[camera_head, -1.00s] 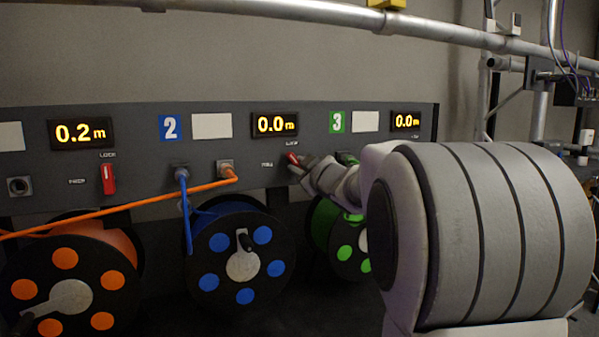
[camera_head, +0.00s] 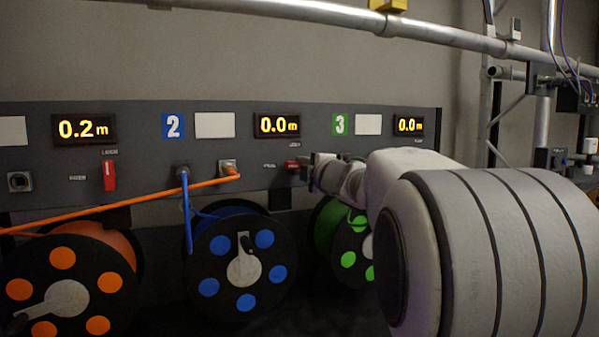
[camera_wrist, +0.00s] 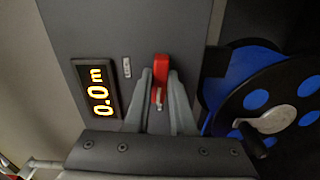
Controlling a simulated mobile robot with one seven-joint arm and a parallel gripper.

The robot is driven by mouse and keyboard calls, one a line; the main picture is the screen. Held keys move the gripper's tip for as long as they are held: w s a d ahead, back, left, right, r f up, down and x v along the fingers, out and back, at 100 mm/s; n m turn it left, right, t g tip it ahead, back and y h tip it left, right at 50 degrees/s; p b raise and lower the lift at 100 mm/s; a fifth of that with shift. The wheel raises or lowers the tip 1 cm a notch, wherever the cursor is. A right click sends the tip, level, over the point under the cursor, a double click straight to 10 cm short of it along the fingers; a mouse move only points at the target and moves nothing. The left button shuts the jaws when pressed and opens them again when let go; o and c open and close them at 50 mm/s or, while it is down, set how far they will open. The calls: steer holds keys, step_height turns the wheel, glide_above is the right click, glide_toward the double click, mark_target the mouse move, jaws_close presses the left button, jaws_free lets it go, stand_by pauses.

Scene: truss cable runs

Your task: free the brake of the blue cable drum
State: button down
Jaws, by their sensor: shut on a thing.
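The blue cable drum (camera_head: 240,262) sits below panel section 2, its blue cable (camera_head: 187,215) running up to a socket. Its red brake lever (camera_head: 291,166) lies level on the panel, pointing left toward a small side label (camera_head: 269,166). In the wrist view the lever (camera_wrist: 160,68) is between my two fingers. My gripper (camera_head: 308,168) is shut on it from the right; the lever's end is partly hidden by the fingers. The section's display (camera_head: 276,124) reads 0.0 m. The drum also shows at the wrist view's right (camera_wrist: 285,95).
The orange drum (camera_head: 70,285) stands to the left; its red lever (camera_head: 109,175) is upright. An orange cable (camera_head: 120,207) crosses the panel front. The green drum (camera_head: 345,245) is partly behind my arm. A pipe (camera_head: 320,22) runs overhead.

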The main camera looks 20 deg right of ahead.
steer(key=shift+n, duration=0.5)
steer(key=c, duration=0.8)
jaws_free()
steer(key=shift+o, duration=0.2)
steer(key=s+p, duration=0.1)
steer(key=s, duration=1.6)
steer(key=shift+s+r, duration=0.15)
steer(key=shift+s, duration=0.1)
